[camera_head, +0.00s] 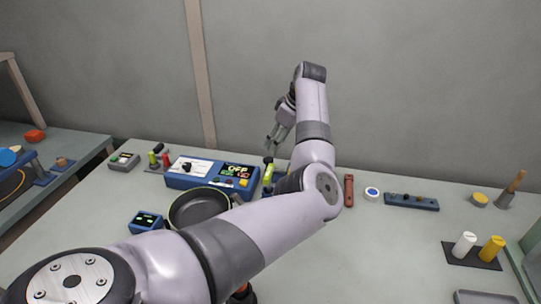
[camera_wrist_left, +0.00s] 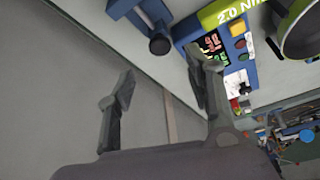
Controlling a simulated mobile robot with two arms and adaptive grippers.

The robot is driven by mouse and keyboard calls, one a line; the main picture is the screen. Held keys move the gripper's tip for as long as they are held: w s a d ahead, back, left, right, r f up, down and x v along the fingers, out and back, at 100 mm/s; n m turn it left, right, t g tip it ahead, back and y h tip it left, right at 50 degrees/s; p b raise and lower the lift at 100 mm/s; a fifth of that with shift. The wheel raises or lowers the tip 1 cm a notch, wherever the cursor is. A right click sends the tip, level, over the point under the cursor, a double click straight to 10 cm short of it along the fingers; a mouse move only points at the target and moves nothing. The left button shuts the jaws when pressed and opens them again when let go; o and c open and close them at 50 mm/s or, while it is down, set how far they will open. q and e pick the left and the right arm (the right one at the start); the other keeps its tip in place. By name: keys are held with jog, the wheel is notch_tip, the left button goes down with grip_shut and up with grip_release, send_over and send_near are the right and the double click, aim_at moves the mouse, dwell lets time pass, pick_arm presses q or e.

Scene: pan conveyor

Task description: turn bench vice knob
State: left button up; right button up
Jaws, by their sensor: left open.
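The bench vice appears to be the blue thing with a dark round knob (camera_wrist_left: 159,45) at the top of the left wrist view. In the head view only a little blue (camera_head: 281,177) shows there, mostly hidden behind my left arm. My left gripper (camera_head: 274,141) is raised above the back of the bench, its fingers pointing down and left. It is open and empty. In the left wrist view its fingers (camera_wrist_left: 162,76) are spread wide, with the knob beyond them, apart from both. My right gripper is not in view.
A blue control box (camera_head: 212,176) with a display reading OFF stands left of the vice. A yellow-green tool (camera_head: 267,172) stands beside it. A dark pan (camera_head: 199,207) lies in front. A red-brown tool (camera_head: 348,190) and a blue holder (camera_head: 412,202) lie right.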

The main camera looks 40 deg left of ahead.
aim_at(269, 159)
pick_arm(q)
jog(key=x, duration=0.8)
jog(key=shift+c, duration=0.3)
jog(key=shift+r+p, duration=0.1)
jog(key=shift+p, duration=0.2)
grip_shut()
